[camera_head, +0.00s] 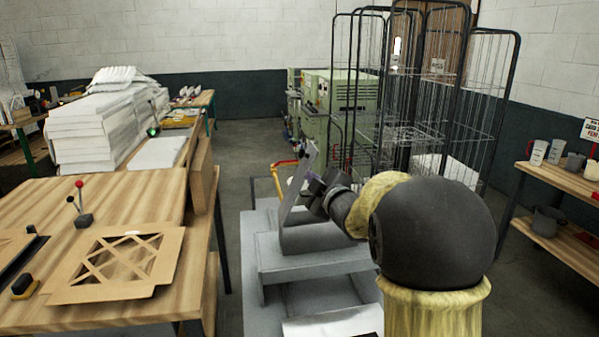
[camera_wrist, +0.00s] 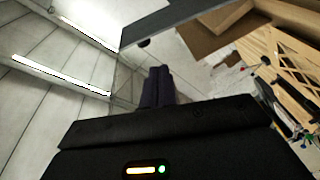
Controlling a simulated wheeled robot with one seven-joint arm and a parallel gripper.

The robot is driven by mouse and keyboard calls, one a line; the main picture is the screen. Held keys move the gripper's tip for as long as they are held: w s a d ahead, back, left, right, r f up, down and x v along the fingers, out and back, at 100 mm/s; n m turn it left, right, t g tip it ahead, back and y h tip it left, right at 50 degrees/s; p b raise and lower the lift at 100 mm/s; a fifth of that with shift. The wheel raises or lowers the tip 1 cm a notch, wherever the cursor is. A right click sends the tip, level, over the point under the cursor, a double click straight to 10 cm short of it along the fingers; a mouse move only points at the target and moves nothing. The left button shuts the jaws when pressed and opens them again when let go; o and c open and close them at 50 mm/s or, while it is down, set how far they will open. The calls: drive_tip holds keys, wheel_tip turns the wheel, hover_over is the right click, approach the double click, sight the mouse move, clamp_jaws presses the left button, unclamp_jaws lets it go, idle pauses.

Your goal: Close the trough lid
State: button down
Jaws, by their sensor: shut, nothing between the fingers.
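The grey trough (camera_head: 268,268) stands on the floor in the middle of the head view, right of the wooden table. Its grey lid (camera_head: 298,218) appears as a raised, tilted panel at the far part of the trough. My gripper (camera_head: 303,190) is at the lid's upper part, reaching in from the right; I cannot tell whether it touches. In the wrist view my gripper (camera_wrist: 158,72) shows two dark fingers together, shut and empty. A grey panel with a dark edge (camera_wrist: 180,18) lies just beyond the fingertips, probably the lid. My arm hides the trough's right side.
A wooden table (camera_head: 200,255) with a cut cardboard frame (camera_head: 120,262) stands close at left. Wire cage trolleys (camera_head: 420,90) and green machines (camera_head: 340,95) stand behind. A wooden shelf (camera_head: 560,180) with jugs is at right. The aisle floor (camera_head: 250,150) behind the trough is clear.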

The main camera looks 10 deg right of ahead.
drive_tip(key=r+n+y, duration=0.1)
drive_tip(key=n, duration=0.1)
drive_tip(key=w+a+r+n+y, duration=0.1)
drive_tip(key=y, duration=0.1)
drive_tip(key=shift+a+r+n+t+b, duration=0.2)
drive_tip(key=shift+n+t+b, duration=0.1)
drive_tip(key=shift+n+t, duration=0.1)
drive_tip(key=shift+w, duration=0.1)
drive_tip(key=w+p, duration=0.6)
drive_tip(key=w, duration=0.3)
drive_tip(key=shift+w+a, duration=0.15)
drive_tip(key=shift+w, duration=0.15)
drive_tip(key=shift+s+d+f, duration=0.1)
drive_tip(key=shift+d, duration=0.1)
drive_tip(key=shift+s, duration=0.2)
